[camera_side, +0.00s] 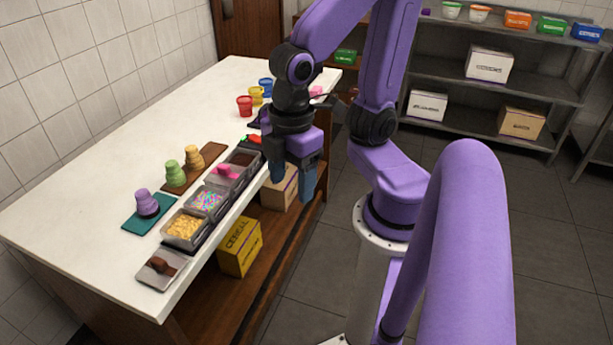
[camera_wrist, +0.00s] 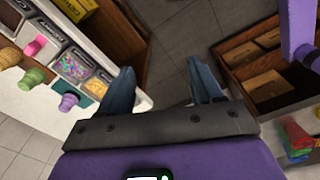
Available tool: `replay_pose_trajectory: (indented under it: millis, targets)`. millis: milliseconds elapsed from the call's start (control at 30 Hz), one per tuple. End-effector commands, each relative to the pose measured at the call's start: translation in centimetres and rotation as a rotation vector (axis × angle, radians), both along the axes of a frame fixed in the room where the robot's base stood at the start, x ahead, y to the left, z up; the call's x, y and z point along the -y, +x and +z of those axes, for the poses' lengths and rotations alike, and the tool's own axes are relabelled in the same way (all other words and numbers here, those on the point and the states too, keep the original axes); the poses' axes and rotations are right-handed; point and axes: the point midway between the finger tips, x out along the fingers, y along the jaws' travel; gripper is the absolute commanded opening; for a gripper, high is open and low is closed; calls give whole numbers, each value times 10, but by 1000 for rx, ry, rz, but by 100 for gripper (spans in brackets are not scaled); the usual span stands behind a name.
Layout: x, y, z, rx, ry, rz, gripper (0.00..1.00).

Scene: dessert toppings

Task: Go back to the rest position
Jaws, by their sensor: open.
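My gripper (camera_side: 293,184) hangs pointing down, just off the right edge of the white counter (camera_side: 110,170) in the side view. Its two blue fingers stand apart with nothing between them. In the wrist view my gripper (camera_wrist: 163,92) also shows its fingers spread, with the grey floor between and beyond them. Part of the counter's back right area is hidden behind my arm in the side view.
Topping bins (camera_side: 186,228) line the counter's near edge. Purple (camera_side: 147,202), green (camera_side: 175,173) and yellow (camera_side: 194,158) desserts stand behind them. Red (camera_side: 244,106), yellow and blue cups stand further back. Boxes (camera_side: 240,246) sit below. Shelves (camera_side: 500,82) stand at the back right.

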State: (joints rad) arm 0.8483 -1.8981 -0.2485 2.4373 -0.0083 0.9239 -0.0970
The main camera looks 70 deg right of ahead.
Motion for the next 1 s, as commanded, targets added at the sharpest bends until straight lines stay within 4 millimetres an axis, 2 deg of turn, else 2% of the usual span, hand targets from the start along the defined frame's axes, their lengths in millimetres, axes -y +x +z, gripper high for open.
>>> replay_pose_trajectory:
  millis: [100,200,1000]
  targets:
    - [11,-17,-4,-5,5,-37,65]
    - [14,-22,-5,-8,7,-52,65]
    - [14,-23,-5,-9,7,-54,65]
